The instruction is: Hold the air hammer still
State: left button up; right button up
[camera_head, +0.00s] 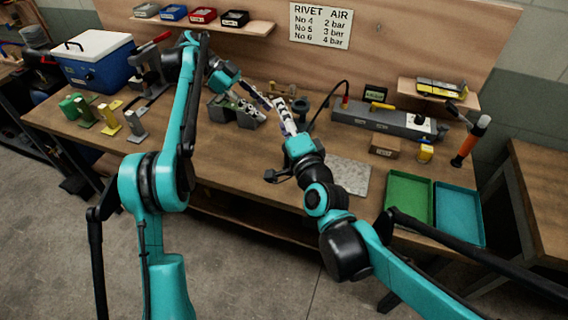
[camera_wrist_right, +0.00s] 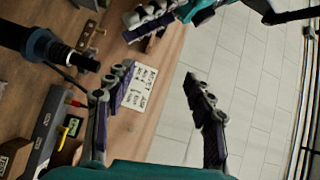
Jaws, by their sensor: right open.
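A dark cylindrical tool, which looks like the air hammer (camera_wrist_right: 62,52), shows at the upper left of the right wrist view. In the head view a dark upright cylinder (camera_head: 300,106) stands on the bench beside my right gripper. My right gripper (camera_head: 280,103) is open; in its wrist view (camera_wrist_right: 160,75) nothing lies between the fingers, and the dark tool is outside them. My left gripper (camera_head: 268,104) hangs over the bench beside a grey fixture, close to the right gripper. Its fingers also show in the wrist view (camera_wrist_right: 132,28), too small to tell whether they are apart.
A black hose runs to a long grey unit (camera_head: 375,120) at the back. The grey fixture (camera_head: 245,118) sits mid-bench. Green (camera_head: 408,200) and blue (camera_head: 458,213) trays lie at right, near an orange-handled tool (camera_head: 472,140). A cooler (camera_head: 95,62) and small clamps stand at left.

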jog(key=w+a+r+m+t+h, duration=0.2)
jog(key=w+a+m+t+h, duration=0.15)
jog(key=m, duration=0.75)
jog(key=m+h, duration=0.8)
jog(key=m, duration=0.6)
send_over(287, 160)
jog(key=s+a, duration=0.4)
notch_tip(287, 160, down, 10)
jog(key=d+f+m+g+h, duration=0.1)
jog(key=f, duration=0.3)
jog(key=w+d+f+m+g+h, duration=0.1)
jog(key=f+m+g, duration=0.1)
jog(key=f, duration=0.2)
jog(key=w+d+f+m+g+h, duration=0.1)
jog(key=f, duration=0.4)
jog(key=shift+m+g, duration=0.35)
jog(key=shift+m, duration=0.05)
jog(key=shift+w+d+f, duration=0.2)
jog(key=shift+w, duration=0.05)
jog(key=x, duration=0.7)
jog(key=shift+w+d, duration=0.1)
jog(key=shift+w, duration=0.05)
grip_shut()
pick_arm(q)
jog(key=shift+c, duration=0.2)
